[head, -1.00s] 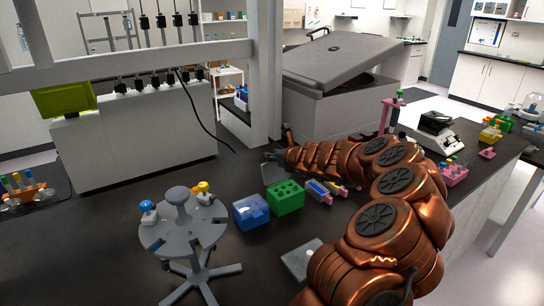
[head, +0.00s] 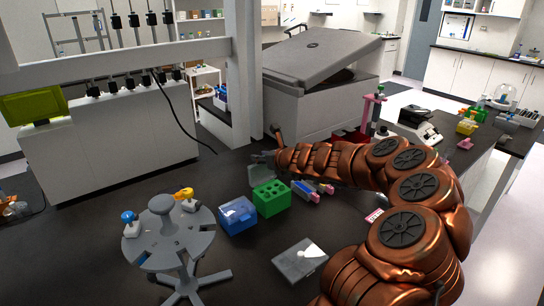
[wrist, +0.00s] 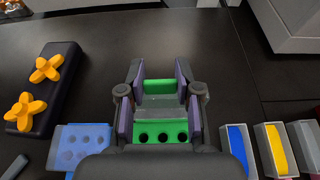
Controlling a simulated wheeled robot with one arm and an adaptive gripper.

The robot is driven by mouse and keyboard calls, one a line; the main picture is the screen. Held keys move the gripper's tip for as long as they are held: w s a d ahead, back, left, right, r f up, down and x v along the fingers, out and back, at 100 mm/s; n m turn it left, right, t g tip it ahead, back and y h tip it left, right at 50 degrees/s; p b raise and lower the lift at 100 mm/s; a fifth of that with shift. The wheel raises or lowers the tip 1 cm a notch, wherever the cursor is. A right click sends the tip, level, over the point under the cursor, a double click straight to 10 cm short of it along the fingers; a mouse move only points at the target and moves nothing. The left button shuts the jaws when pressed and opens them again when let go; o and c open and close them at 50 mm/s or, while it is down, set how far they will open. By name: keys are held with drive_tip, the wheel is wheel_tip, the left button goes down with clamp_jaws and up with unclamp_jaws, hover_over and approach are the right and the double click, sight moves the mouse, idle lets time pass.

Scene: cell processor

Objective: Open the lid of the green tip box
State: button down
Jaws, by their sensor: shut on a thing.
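The green tip box (head: 271,199) stands on the dark bench, with its holes showing on top. In the wrist view its holed green top (wrist: 160,131) lies between the fingers. A grey, see-through panel, apparently its lid (head: 261,176), stands raised at the back of the box. My gripper (head: 262,158) is at the upper edge of this lid and is shut on it. In the wrist view the fingers flank the grey panel and a green strip (wrist: 160,86). The exact contact is partly hidden.
A blue tip box (head: 238,215) stands close left of the green one. Coloured narrow items (head: 312,190) lie close right. A grey carousel stand (head: 165,238) is at front left, a flat grey block (head: 300,260) in front. A large grey machine (head: 320,105) stands behind.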

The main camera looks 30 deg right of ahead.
drive_tip(key=c, duration=0.8)
unclamp_jaws()
drive_tip(key=shift+s, duration=0.1)
drive_tip(key=shift+o, duration=0.2)
drive_tip(key=shift+s, duration=0.15)
drive_tip(key=v, duration=1.1)
drive_tip(key=shift+s+r, duration=0.2)
drive_tip(key=shift+s, duration=0.15)
